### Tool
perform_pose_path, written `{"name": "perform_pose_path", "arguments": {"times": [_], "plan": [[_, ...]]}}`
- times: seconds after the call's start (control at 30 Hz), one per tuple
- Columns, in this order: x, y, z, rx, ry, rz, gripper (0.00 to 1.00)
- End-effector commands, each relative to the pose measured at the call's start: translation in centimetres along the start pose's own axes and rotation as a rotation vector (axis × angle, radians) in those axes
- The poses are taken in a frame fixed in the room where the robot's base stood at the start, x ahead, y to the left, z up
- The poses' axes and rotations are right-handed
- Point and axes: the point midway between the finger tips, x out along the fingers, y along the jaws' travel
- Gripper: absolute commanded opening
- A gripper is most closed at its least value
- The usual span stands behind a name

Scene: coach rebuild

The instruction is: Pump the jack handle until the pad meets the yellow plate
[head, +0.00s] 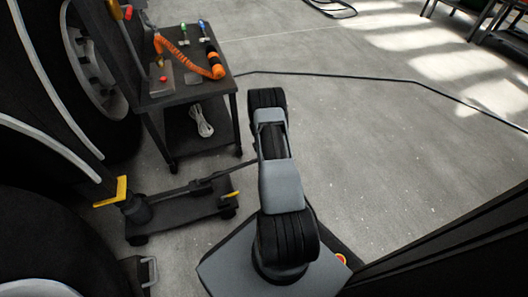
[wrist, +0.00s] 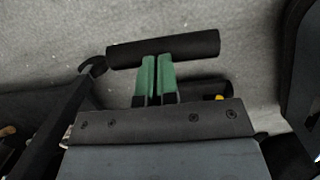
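The floor jack (head: 180,212) stands low on the floor at the left in the head view. Its round dark pad (head: 137,208) is close beside the yellow plate (head: 112,194); I cannot tell the gap between them. The jack handle (head: 218,175) slopes up to the right and passes behind my arm. In the wrist view its black crossbar (wrist: 165,48) lies just past the fingertips. My gripper (wrist: 156,62) has its green fingers almost together, with a thin dark strip between them that looks like the handle's rod. The head view hides my gripper behind the arm.
A dark cart (head: 188,92) with tools and a coiled orange hose (head: 185,58) stands behind the jack. Large tyres (head: 60,130) fill the left side. A black cable (head: 340,75) crosses the floor. The floor at the right is largely clear.

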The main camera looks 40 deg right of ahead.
Motion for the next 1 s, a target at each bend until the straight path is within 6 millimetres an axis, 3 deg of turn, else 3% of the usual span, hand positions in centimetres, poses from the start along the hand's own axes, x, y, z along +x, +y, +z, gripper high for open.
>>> {"name": "perform_pose_path", "arguments": {"times": [0.03, 0.17, 0.37, 0.7, 1.0], "plan": [[0.7, -0.1, 0.2, 0.001, 0.001, 0.008, 0.0], [-1.0, -0.2, 0.1, 0.002, -0.001, 0.01, 0.0], [-5.8, -0.4, -1.3, -0.005, -0.013, 0.017, 0.0], [-12.0, -0.4, -0.2, -0.005, -0.014, 0.016, 0.0], [-14.4, -0.5, 0.5, -0.003, -0.014, 0.014, 0.0]]}}
